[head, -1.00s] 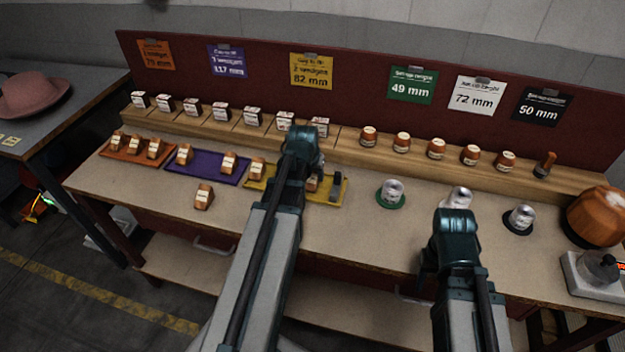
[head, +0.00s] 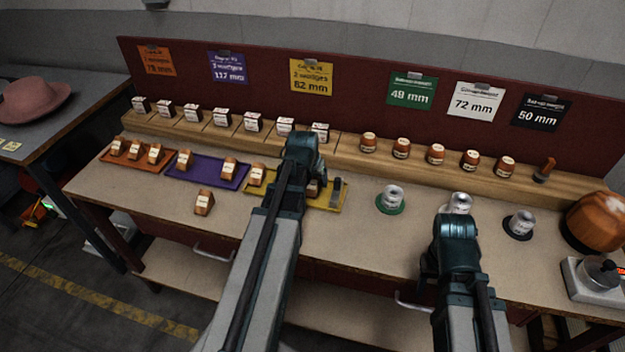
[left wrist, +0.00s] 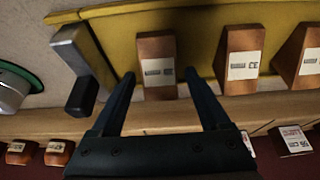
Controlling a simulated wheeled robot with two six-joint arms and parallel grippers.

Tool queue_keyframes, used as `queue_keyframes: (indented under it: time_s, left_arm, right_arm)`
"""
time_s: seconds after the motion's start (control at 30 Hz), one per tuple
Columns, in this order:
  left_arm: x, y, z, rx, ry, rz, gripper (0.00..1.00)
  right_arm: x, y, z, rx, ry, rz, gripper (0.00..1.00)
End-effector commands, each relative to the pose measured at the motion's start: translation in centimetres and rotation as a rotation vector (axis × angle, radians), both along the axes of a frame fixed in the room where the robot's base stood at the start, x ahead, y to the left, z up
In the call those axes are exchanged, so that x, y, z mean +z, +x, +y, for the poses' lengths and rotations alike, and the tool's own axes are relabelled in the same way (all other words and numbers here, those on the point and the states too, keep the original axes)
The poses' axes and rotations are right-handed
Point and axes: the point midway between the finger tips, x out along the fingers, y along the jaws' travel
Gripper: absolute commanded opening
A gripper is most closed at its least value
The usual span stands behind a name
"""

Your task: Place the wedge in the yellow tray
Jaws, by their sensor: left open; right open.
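The yellow tray (head: 330,205) lies on the bench and is partly hidden by my left arm in the head view; its rim shows in the left wrist view (left wrist: 200,20). Several copper-brown wedges with white labels stand in view there: one wedge (left wrist: 157,68) appears between the fingers, with another wedge (left wrist: 242,62) and a third (left wrist: 300,52) to its right. My left gripper (left wrist: 164,78) is open, its fingertips on either side of the first wedge; I cannot tell if they touch. A loose wedge (head: 204,202) stands on the bench in front of the purple tray. My right gripper's jaws are hidden.
A dark-handled grey block (left wrist: 80,70) stands at the tray's end. The orange tray (head: 120,158) and purple tray (head: 205,174) hold wedges. A wooden ledge (head: 360,150) runs behind. A green disc (head: 390,209) with a metal cylinder is to the right.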

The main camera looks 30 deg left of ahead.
Motion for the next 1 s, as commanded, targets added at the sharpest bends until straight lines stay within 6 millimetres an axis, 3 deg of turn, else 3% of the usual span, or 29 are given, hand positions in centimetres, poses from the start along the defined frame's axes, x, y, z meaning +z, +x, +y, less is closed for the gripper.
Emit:
queue_keyframes:
  time_s: [0.7, 1.0]
  left_arm:
    - [9.6, -3.7, -0.9, 0.0, 0.0, 0.0, 0.79]
    - [11.1, -4.5, -1.1, 0.0, 0.0, 0.0, 0.79]
  right_arm:
    - [9.6, 0.0, 0.0, 0.0, 0.0, 0.0, 0.5]
    - [11.1, 0.0, 0.0, 0.0, 0.0, 0.0, 0.5]
